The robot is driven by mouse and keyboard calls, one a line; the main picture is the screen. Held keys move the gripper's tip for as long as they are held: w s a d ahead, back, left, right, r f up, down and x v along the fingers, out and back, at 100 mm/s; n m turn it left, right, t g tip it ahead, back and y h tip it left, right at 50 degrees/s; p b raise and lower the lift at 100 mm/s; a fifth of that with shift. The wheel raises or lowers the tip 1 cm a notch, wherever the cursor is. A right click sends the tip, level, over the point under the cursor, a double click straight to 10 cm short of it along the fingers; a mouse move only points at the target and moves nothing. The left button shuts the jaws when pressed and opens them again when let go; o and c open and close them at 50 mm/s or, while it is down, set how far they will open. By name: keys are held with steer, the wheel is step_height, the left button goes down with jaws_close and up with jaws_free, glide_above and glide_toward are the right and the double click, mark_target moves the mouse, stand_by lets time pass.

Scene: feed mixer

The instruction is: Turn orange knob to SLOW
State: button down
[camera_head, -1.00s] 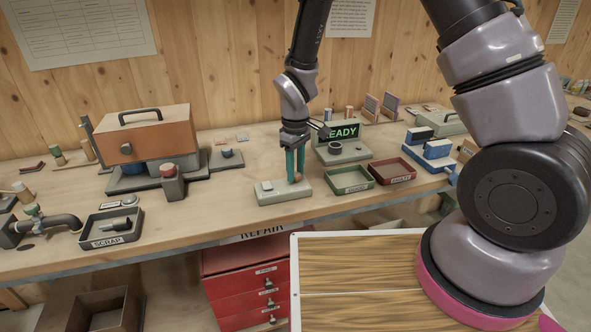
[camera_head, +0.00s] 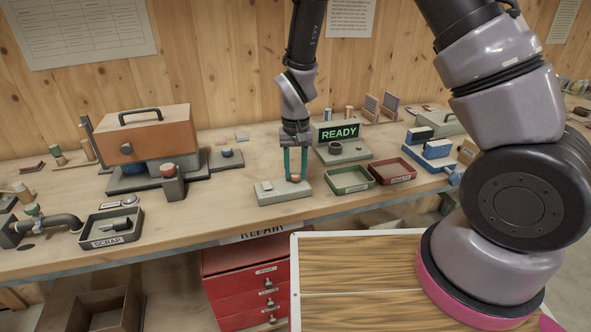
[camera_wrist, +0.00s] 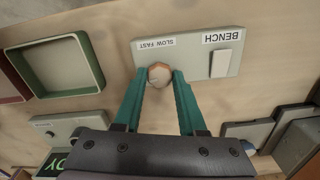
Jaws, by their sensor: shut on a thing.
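The small orange knob (camera_head: 295,178) sits on a pale grey control box (camera_head: 275,195) at the front of the bench. In the wrist view the knob (camera_wrist: 159,76) is round, with a SLOW and FAST label (camera_wrist: 155,43) beside it on the box. My gripper (camera_head: 295,177) points down over the box. Its two teal fingers stand on either side of the knob and are shut on it; the fingertips also show in the wrist view (camera_wrist: 163,73). I cannot tell which label the knob points to.
Green (camera_head: 350,191) and red (camera_head: 394,180) trays lie to the right. A READY display (camera_head: 339,132) stands behind. An orange-lidded machine (camera_head: 150,135) and SCRAP tray (camera_head: 112,240) are left.

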mark_target(295, 174)
steer(key=shift+m, duration=0.6)
steer(key=shift+c, duration=2.4)
jaws_free()
step_height(295, 174, up, 11)
